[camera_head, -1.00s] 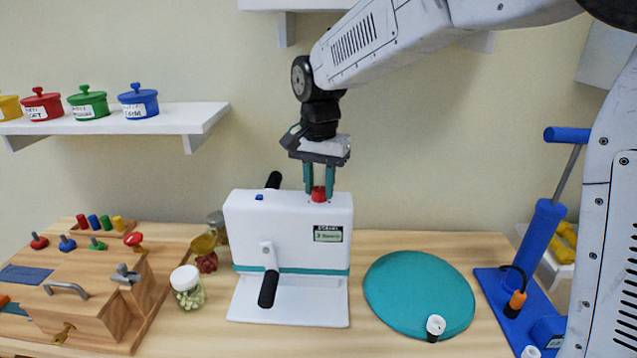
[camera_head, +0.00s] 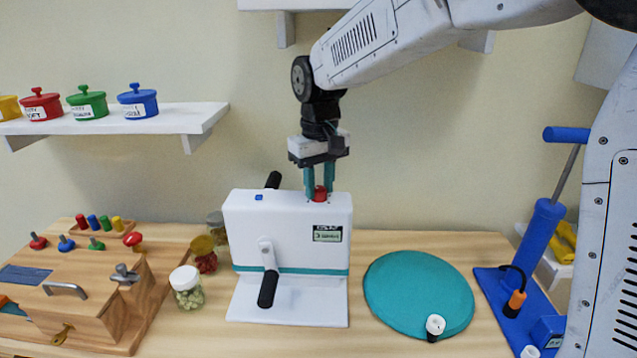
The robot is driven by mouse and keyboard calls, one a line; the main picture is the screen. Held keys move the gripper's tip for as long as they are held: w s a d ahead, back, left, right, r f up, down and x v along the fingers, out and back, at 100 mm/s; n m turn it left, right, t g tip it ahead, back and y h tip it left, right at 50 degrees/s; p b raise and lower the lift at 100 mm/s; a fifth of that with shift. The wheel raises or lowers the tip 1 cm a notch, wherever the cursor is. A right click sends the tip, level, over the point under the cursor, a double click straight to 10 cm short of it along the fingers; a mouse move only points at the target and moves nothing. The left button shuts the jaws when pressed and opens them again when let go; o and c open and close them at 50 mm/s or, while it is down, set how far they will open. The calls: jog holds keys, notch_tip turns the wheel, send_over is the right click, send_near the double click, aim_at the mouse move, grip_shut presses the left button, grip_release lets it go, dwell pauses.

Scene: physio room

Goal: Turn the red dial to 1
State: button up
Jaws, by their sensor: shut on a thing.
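The red dial (camera_head: 320,193) sits on top of the white machine (camera_head: 290,229), toward its right end. My gripper (camera_head: 320,190) points straight down over it, with its teal fingers shut on the dial's two sides. The machine's front has a small label and display (camera_head: 327,234); its text is too small to read surely. I cannot read any marks around the dial, so its setting is not visible. A blue button (camera_head: 259,197) is on the machine's top left.
Black crank handles (camera_head: 268,288) stick out from the machine's front and back. A teal disc (camera_head: 418,294) lies right of it, with a blue pump (camera_head: 535,250) beyond. Left are jars (camera_head: 187,287) and a wooden board (camera_head: 90,290) with knobs. A shelf holds coloured pots (camera_head: 138,101).

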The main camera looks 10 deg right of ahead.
aim_at(319, 188)
jog(key=n, duration=1.3)
jog(key=shift+w+r+n, duration=0.1)
jog(key=shift+n, duration=0.3)
dwell(0.4)
jog(key=o, duration=1)
notch_tip(319, 188, up, 8)
jog(key=shift+f, duration=0.15)
